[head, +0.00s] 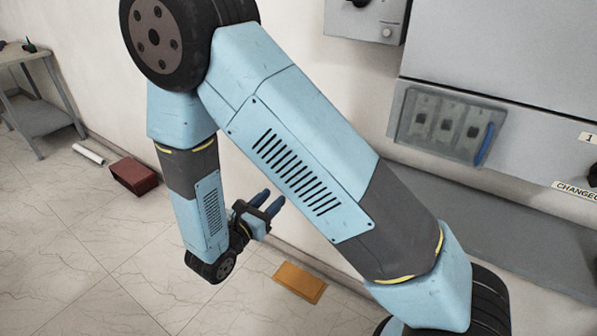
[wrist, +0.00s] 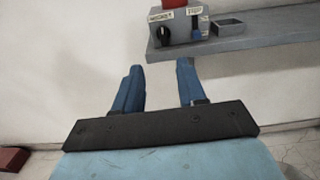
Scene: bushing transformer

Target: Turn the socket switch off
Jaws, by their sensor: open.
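My gripper (wrist: 160,66) is open and empty. Its two blue fingers point toward the wall below the shelf, apart from the box. In the head view my gripper (head: 271,200) hangs low beside the wall, partly behind my own arm.
In the head view, a grey cabinet (head: 510,50) has a clear-covered switch panel (head: 445,125). A red box (head: 134,176) and an orange-brown slab (head: 300,282) lie on the floor.

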